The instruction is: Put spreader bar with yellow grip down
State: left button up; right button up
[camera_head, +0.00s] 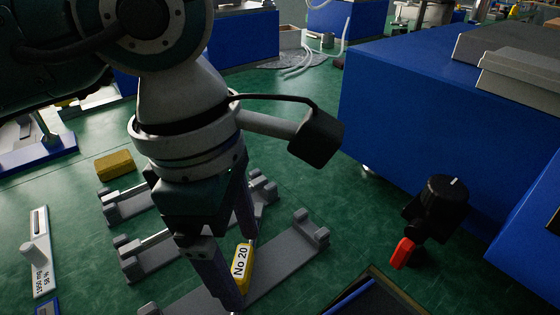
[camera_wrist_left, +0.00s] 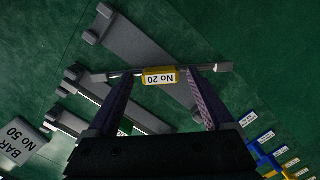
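The spreader bar with yellow grip shows in the head view, its yellow grip (camera_head: 243,266) marked No 20. In the left wrist view the bar (camera_wrist_left: 160,77) runs sideways across my fingertips, at an angle over a grey cradle (camera_wrist_left: 145,52). My left gripper (camera_head: 243,272) points down at it, fingers wide apart. In the left wrist view one finger of the left gripper (camera_wrist_left: 160,80) is on each side of the yellow grip, with gaps between. Whether the bar touches the cradle is unclear. My right gripper is out of view.
More cradles (camera_head: 145,262) with bars stand left of the arm. A flat grey piece (camera_wrist_left: 15,142) marked BAR No 50 lies at left in the wrist view. A blue bench (camera_head: 415,130) and a black device with a red lever (camera_head: 402,253) are at right. Green floor between is clear.

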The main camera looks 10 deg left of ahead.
pick_arm(q)
jog(key=shift+r, duration=0.1)
jog(key=shift+r+p, duration=0.35)
jog(key=shift+p, duration=0.05)
jog(key=shift+r+p, duration=0.55)
jog(key=shift+p, duration=0.05)
notch_tip(320, 180, up, 11)
jog(key=a, duration=0.1)
jog(key=shift+a+p, duration=0.2)
jog(key=shift+p, duration=0.15)
jog(key=shift+s+r, duration=0.1)
